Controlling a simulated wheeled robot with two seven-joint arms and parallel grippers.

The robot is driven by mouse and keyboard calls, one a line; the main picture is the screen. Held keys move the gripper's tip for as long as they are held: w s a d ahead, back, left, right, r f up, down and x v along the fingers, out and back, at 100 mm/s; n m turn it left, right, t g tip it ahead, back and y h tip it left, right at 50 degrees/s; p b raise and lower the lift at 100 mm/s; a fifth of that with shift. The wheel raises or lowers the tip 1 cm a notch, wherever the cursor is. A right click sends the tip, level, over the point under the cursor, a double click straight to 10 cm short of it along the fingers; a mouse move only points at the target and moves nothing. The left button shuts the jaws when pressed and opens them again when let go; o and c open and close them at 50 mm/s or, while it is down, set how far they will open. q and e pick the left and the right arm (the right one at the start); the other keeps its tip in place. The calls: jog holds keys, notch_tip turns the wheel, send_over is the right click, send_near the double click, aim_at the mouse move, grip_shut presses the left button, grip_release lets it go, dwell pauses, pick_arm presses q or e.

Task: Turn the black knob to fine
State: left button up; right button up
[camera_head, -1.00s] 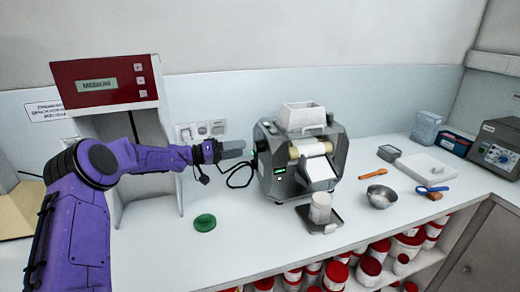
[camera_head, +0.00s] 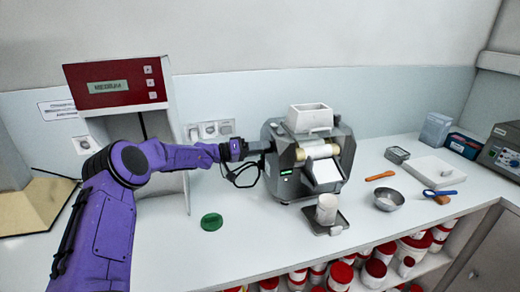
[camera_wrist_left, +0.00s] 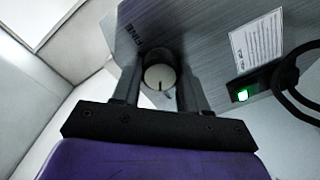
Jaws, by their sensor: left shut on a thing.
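The grey mill (camera_head: 352,160) stands on the counter in the head view. My left gripper (camera_head: 266,147) reaches its left side. In the left wrist view, the knob (camera_wrist_left: 160,77) shows a pale round face with a short dark mark near its lower edge. My left gripper's dark fingers are on either side of the knob and shut on it. The word FINE (camera_wrist_left: 152,33) is printed on the mill's side panel, above and left of the knob. The knob is hidden in the head view. My right gripper is not in view.
A black cable (camera_head: 240,177) loops beside the mill, and a green light (camera_wrist_left: 243,95) glows on its panel. A white jar (camera_head: 327,210) stands in front. A green lid (camera_head: 211,222) lies at front left, with clear counter around it.

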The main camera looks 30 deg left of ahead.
pick_arm(q)
jog(key=shift+m, duration=0.3)
jog(key=m+b, duration=2.1)
jog(key=m, duration=0.2)
jog(key=shift+s+d, duration=0.1)
dwell(0.5)
jog(key=o, duration=1.1)
jog(key=shift+c, duration=0.2)
